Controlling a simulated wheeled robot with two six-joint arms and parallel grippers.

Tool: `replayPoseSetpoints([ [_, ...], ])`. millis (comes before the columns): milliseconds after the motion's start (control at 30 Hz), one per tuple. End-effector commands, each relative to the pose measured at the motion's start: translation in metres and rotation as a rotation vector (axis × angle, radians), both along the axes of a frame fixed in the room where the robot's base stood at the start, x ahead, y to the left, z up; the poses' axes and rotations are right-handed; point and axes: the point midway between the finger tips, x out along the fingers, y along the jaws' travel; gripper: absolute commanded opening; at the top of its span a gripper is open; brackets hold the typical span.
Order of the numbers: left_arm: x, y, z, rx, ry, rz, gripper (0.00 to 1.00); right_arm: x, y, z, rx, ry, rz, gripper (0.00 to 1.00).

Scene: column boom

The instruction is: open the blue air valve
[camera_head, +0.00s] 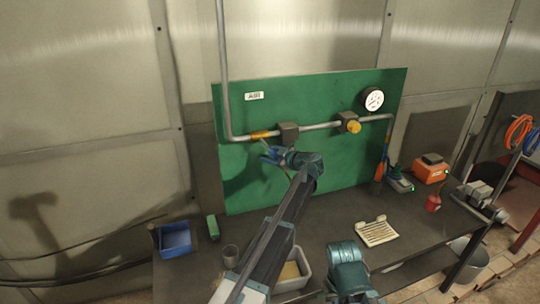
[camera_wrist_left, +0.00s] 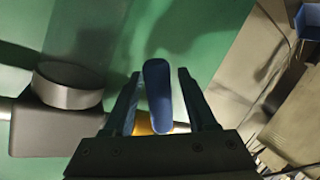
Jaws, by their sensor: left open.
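The blue valve handle (camera_wrist_left: 158,95) shows in the left wrist view as a rounded blue bar between the two fingers of my left gripper (camera_wrist_left: 158,76). The fingers are open, with a gap on each side of the bar. In the head view the left gripper (camera_head: 274,156) is in front of the green panel, just below the pipe and its brass fitting (camera_head: 262,134). There it largely hides the handle. A little brass also shows behind the handle in the wrist view. My right gripper is not visible; only part of that arm shows at the bottom.
A grey pipe runs across the green panel (camera_head: 330,85) with a grey block (camera_head: 288,133), a yellow knob (camera_head: 353,126) and a gauge (camera_head: 373,99). Below, the dark bench (camera_head: 330,215) holds a blue bin (camera_head: 174,240), a grey tray (camera_head: 293,280) and an orange box (camera_head: 430,170).

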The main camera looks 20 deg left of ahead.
Motion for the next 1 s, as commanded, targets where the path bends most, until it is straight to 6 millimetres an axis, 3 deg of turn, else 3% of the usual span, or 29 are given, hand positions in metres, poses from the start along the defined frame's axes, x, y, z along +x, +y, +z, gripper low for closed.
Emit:
replayPoseSetpoints([
  [233, -0.012, -0.017, 0.007, 0.000, 0.000, -0.001, 0.57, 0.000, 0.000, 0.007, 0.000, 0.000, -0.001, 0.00],
  [700, -0.062, -0.092, 0.032, 0.000, -0.001, -0.002, 0.57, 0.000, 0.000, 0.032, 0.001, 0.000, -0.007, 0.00],
  [1000, -0.073, -0.111, 0.036, 0.000, 0.000, 0.000, 0.57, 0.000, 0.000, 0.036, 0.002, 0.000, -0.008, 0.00],
])
